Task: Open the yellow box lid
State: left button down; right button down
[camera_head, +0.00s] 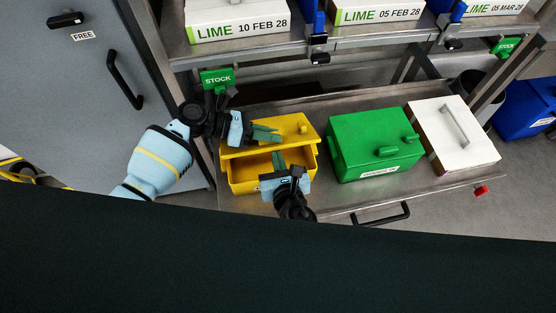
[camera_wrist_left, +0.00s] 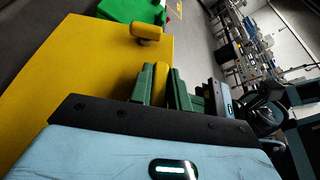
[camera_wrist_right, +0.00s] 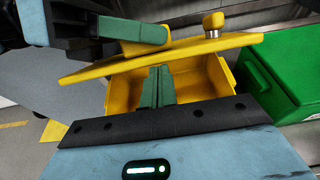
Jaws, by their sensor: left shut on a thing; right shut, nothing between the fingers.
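The yellow box (camera_head: 240,176) stands on the metal shelf. Its lid (camera_head: 287,122) is raised and tilted, with a gap showing the inside at the front. The right wrist view shows the lid (camera_wrist_right: 90,72) above the open box (camera_wrist_right: 205,80). My left gripper (camera_head: 266,133) is shut on a yellow grip piece of the lid; that piece (camera_wrist_left: 161,74) shows between its green fingers in the left wrist view. A second yellow knob (camera_wrist_left: 146,31) on the lid is free. My right gripper (camera_head: 279,160) is shut and empty at the front opening, below the lid.
A green box (camera_head: 370,140) stands closed just right of the yellow one, with a white box (camera_head: 455,135) beyond it. Lime cartons (camera_head: 240,20) fill the upper shelf. A grey cabinet (camera_head: 70,120) is at left.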

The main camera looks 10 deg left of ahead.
pick_arm(q)
jog(key=shift+s+f, duration=0.1)
pick_arm(e)
jog(key=shift+w+a+r, duration=0.15)
jog(key=shift+w+r, duration=0.2)
jog(key=shift+r, duration=0.45)
pick_arm(q)
jog(key=shift+s+f, duration=0.1)
jog(key=shift+f, duration=0.05)
pick_arm(e)
jog(key=shift+r, duration=0.15)
pick_arm(q)
jog(key=c, duration=1.3)
grip_release()
jog(key=shift+s+d+f, duration=0.1)
jog(key=shift+s, duration=0.05)
pick_arm(e)
jog(key=shift+w+a+r, duration=0.1)
pick_arm(q)
jog(key=v, duration=0.8)
jog(key=w+v, duration=0.1)
jog(key=v, duration=0.3)
jog(key=shift+s+a+r, duration=0.1)
jog(key=shift+a+r, duration=0.25)
pick_arm(e)
jog(key=shift+f, duration=0.4)
